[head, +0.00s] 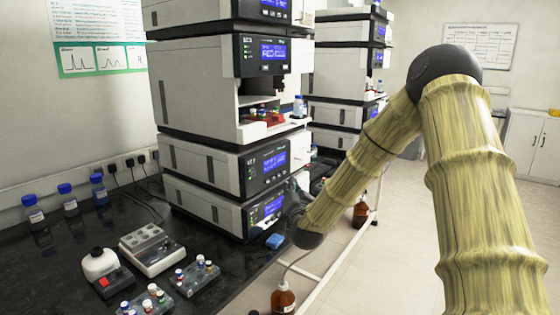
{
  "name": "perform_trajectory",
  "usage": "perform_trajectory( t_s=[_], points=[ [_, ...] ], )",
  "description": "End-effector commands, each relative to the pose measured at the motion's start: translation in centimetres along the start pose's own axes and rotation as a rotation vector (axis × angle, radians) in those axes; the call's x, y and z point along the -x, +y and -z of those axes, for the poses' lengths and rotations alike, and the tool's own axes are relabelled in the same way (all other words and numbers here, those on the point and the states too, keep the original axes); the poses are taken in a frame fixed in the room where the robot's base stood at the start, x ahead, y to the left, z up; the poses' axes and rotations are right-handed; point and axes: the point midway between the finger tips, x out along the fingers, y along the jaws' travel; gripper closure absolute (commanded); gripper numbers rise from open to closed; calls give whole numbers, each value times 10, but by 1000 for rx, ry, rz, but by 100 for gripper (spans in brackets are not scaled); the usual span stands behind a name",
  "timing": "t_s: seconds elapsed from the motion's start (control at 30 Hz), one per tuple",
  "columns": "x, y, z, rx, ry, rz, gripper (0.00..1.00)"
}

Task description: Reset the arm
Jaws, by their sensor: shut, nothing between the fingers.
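My arm comes in from the right, bends at a dark elbow joint and slopes down to a dark wrist joint in front of the bench edge. My gripper (294,192) is small and dark beyond the wrist, in front of the lower units of the near instrument stack (205,162). It is shut with nothing held. Its fingertips are hard to make out against the stack. I cannot tell whether it touches anything.
The dark bench (60,268) holds blue-capped bottles (70,203), a grey block (150,250) and vial racks (195,275). A second stack (345,85) stands behind. Brown bottles (283,299) stand below the bench edge. The floor (400,240) at right looks clear.

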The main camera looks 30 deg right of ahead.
Motion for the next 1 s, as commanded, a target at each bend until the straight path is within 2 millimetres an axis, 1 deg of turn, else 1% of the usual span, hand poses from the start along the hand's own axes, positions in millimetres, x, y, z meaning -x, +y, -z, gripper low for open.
perform_trajectory(
  t_s=[0.6, 0.7, 0.77, 0.87, 0.9, 0.97, 1.0],
  points=[
    [0, 0, 0, 0, 0, 0, 100],
    [2, 0, -6, 6, -13, -2, 100],
    [7, 1, -17, 19, -40, -6, 100],
    [23, 5, -51, 58, -124, -20, 100],
    [33, 8, -69, 79, -169, -28, 100],
    [50, 13, -98, 112, -244, -40, 100],
    [63, 16, -117, 135, -294, -49, 100]
  ],
)
